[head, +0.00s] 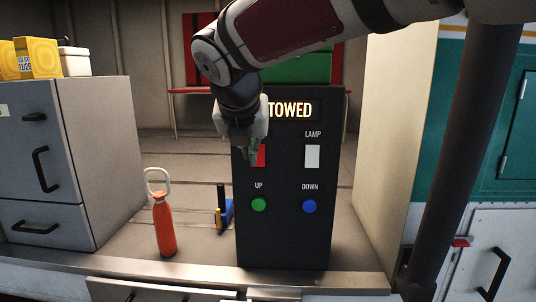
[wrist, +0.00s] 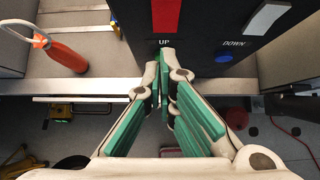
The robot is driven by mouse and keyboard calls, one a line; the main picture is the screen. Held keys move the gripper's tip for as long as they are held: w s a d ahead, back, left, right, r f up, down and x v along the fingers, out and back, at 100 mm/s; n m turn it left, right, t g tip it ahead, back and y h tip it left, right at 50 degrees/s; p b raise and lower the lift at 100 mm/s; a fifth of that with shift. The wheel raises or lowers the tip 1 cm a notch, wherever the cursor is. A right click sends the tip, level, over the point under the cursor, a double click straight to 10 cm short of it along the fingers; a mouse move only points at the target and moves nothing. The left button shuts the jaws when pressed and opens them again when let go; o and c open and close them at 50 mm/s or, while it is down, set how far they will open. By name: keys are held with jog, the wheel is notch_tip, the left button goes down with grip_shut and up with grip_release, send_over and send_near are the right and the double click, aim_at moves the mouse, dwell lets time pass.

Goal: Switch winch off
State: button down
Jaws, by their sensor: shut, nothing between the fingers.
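The black winch control panel (head: 284,235) stands upright on the bench edge. Its display (head: 290,110) reads "TOWED" in the part that shows; the left part is behind my arm. A red switch (head: 261,155) sits on the left under the display, partly hidden by my gripper. It also shows at the top of the wrist view (wrist: 166,14). A white lamp switch (head: 312,156), a green UP button (head: 259,204) and a blue DOWN button (head: 309,206) are on the same face. My gripper (head: 252,160) is shut and empty, in front of the red switch; I cannot tell whether it touches.
An orange bottle (head: 164,228) with a pale loop handle stands left of the panel. A grey cabinet (head: 75,160) with yellow boxes (head: 38,57) on top is at far left. A teal and white cabinet (head: 505,190) is at right.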

jog(key=v, duration=0.6)
jog(key=shift+a+r, duration=0.15)
jog(key=shift+r, duration=0.3)
jog(key=shift+s, duration=0.1)
